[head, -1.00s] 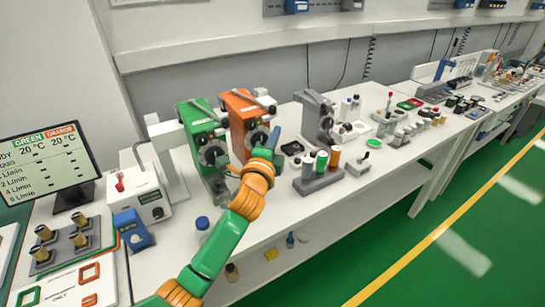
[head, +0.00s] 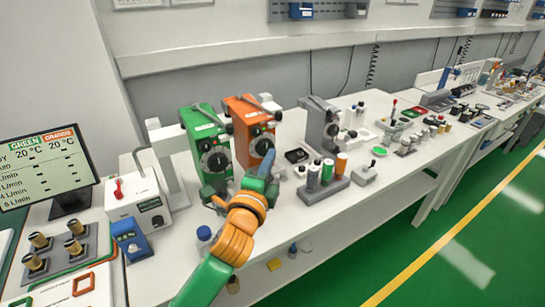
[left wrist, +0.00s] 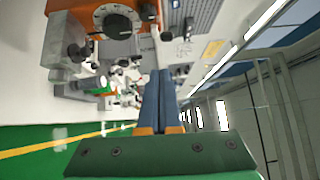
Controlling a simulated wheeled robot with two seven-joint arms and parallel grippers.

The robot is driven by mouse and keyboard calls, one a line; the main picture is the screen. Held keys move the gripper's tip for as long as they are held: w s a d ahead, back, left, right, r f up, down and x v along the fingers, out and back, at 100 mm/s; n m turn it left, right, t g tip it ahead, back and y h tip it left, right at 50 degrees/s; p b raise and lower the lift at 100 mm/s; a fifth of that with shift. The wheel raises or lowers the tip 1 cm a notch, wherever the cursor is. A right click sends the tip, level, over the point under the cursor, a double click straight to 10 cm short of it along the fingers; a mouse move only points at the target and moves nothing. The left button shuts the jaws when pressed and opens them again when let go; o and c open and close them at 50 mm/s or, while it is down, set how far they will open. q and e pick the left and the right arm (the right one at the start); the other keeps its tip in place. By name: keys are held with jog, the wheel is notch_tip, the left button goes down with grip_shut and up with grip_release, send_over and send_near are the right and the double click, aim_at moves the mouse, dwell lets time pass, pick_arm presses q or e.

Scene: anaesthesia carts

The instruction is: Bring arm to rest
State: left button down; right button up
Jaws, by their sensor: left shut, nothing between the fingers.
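My left arm comes up from the bottom of the head view, in green and orange. Its gripper (head: 266,158) has blue fingers and is in front of the orange vaporizer (head: 251,125), hiding part of its lower side. In the left wrist view the blue fingers (left wrist: 159,90) lie together, shut with nothing between them. The green vaporizer (head: 207,145) stands left of the orange one. The orange unit's dial also shows in the left wrist view (left wrist: 117,20). My right gripper is not in view.
A grey unit (head: 319,125) and a rack of bottles (head: 323,188) stand right of the gripper. A white device with a red lever (head: 137,200), a blue device (head: 131,239) and a monitor (head: 43,166) are at left. Green floor (head: 480,240) is open at right.

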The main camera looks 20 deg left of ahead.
pick_arm(q)
jog(key=s+f+n+g, duration=0.3)
jog(key=s+f, duration=0.1)
jog(key=f, duration=0.4)
jog(key=s+f+n+g, duration=0.3)
jog(key=s+f+n, duration=0.1)
jog(key=f, duration=0.3)
jog(key=s+d+f+n+g+h, duration=0.1)
jog(key=s+f+n+g, duration=0.4)
jog(key=s, duration=0.5)
jog(key=s+d+f+n+g+h, duration=0.1)
jog(key=s+f+n+g, duration=0.25)
jog(key=s+f, duration=0.45)
jog(key=s+f+g, duration=0.1)
jog(key=s+f, duration=0.2)
jog(key=f, duration=1.2)
jog(key=s+a+f+g, duration=0.1)
jog(key=s+f, duration=1)
jog(key=s, duration=0.1)
jog(key=shift+s+a+f+m+g+b, duration=0.3)
jog(key=shift+s+a+m+g, duration=0.05)
jog(key=shift+m, duration=0.1)
